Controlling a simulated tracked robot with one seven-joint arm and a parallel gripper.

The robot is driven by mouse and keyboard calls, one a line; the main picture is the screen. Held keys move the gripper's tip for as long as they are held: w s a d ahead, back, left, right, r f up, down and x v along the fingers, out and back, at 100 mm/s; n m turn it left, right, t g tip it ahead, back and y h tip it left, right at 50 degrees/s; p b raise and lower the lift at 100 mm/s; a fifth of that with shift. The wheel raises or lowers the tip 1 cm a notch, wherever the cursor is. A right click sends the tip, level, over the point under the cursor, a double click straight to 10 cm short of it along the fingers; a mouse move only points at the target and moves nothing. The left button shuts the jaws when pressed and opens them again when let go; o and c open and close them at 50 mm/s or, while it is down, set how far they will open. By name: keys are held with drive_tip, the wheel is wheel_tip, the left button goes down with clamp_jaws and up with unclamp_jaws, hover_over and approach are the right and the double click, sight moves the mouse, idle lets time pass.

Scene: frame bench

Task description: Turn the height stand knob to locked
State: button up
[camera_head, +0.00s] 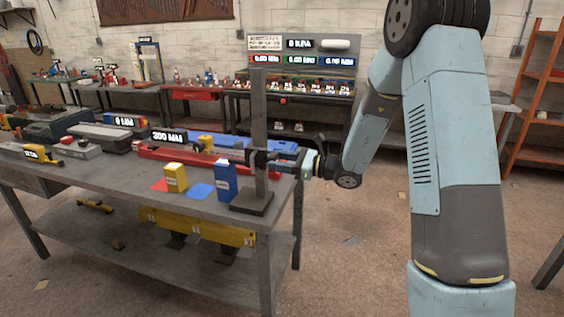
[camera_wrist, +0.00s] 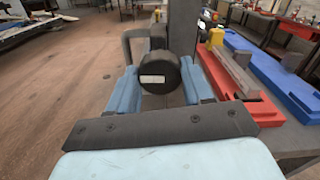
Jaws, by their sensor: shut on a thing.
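The height stand (camera_head: 261,130) is a dark upright post on a flat square base at the right end of the bench. Its knob (camera_wrist: 160,72) is a black round cap with a small white mark, seen in the wrist view in front of the post (camera_wrist: 184,40). My gripper (camera_wrist: 157,88) has its two blue fingers on either side of the knob, shut on it. In the head view my gripper (camera_head: 288,160) reaches the post from the right, and the knob is too small to make out clearly. I cannot read the white mark.
A blue box (camera_head: 225,181) and a yellow box (camera_head: 175,178) stand left of the stand on the bench (camera_head: 120,185). A red rail (camera_wrist: 240,95) and a blue rail (camera_wrist: 280,75) lie close to the right of my gripper. The floor (camera_wrist: 60,90) on the left is open.

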drive_tip(key=shift+a, duration=0.1)
drive_tip(key=m, duration=0.4)
drive_tip(key=shift+m, duration=0.4)
drive_tip(key=m, duration=0.4)
drive_tip(key=shift+m, duration=0.3)
drive_tip(key=m, duration=0.4)
drive_tip(key=shift+w, duration=0.1)
drive_tip(key=shift+f+m, duration=0.1)
drive_tip(key=shift+m, duration=2)
drive_tip(key=o, duration=1)
drive_tip(key=shift+o, duration=0.2)
drive_tip(key=shift+w, duration=0.1)
